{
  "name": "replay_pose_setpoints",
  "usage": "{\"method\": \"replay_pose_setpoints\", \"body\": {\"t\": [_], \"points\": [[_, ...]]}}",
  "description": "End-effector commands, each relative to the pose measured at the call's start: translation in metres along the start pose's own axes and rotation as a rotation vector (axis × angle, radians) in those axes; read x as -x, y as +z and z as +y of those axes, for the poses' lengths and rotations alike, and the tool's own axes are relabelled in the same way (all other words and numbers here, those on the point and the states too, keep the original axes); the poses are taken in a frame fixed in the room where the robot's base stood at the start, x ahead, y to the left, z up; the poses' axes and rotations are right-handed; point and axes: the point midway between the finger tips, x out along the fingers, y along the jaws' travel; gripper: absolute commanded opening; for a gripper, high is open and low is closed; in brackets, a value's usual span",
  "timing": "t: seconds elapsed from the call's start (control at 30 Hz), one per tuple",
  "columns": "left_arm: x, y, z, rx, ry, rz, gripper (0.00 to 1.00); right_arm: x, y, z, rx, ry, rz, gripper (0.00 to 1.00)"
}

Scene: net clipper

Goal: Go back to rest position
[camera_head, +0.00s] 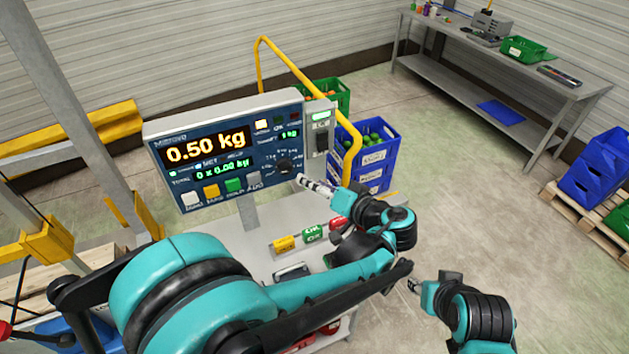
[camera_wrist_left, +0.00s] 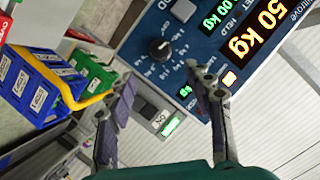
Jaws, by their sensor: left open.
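My left arm comes in from the left, and its gripper (camera_head: 306,183) is just in front of the lower right part of the blue weighing display (camera_head: 225,150). In the left wrist view the two fingers (camera_wrist_left: 167,95) stand apart with nothing between them. The display's black knob (camera_wrist_left: 160,49) and the side box with a green-lit screen (camera_wrist_left: 172,126) show beyond them. The display reads 0.50 kg. My right gripper (camera_head: 413,286) is low at the bottom right, and its small tip is partly hidden, so its jaws are unclear.
A grey table (camera_head: 238,240) below the display holds small yellow, green and red boxes. Blue crates (camera_head: 375,150) and a green crate (camera_head: 330,95) stand behind a yellow rail (camera_head: 258,65). A workbench (camera_head: 570,95) is at the back right. Open floor lies between.

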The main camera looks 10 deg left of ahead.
Motion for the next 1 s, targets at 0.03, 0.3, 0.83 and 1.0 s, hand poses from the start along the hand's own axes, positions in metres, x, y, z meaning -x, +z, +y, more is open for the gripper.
{"method": "replay_pose_setpoints", "body": {"t": [0.03, 0.3, 0.83, 1.0], "points": [[0.000, 0.000, 0.000, 0.000, 0.000, 0.000, 0.52, 0.000, 0.000, 0.000, 0.000, 0.000, 0.000, 0.40], [-0.009, 0.011, -0.003, -0.013, 0.023, -0.031, 0.52, -0.006, 0.004, 0.000, 0.000, 0.000, 0.000, 0.40], [-0.035, 0.246, -0.017, 0.003, 0.663, -0.369, 0.52, -0.093, 0.067, 0.000, 0.000, 0.000, 0.000, 0.40], [-0.018, 0.286, -0.006, 0.109, 0.806, -0.344, 0.52, -0.112, 0.080, 0.000, 0.000, 0.000, 0.000, 0.40]]}}
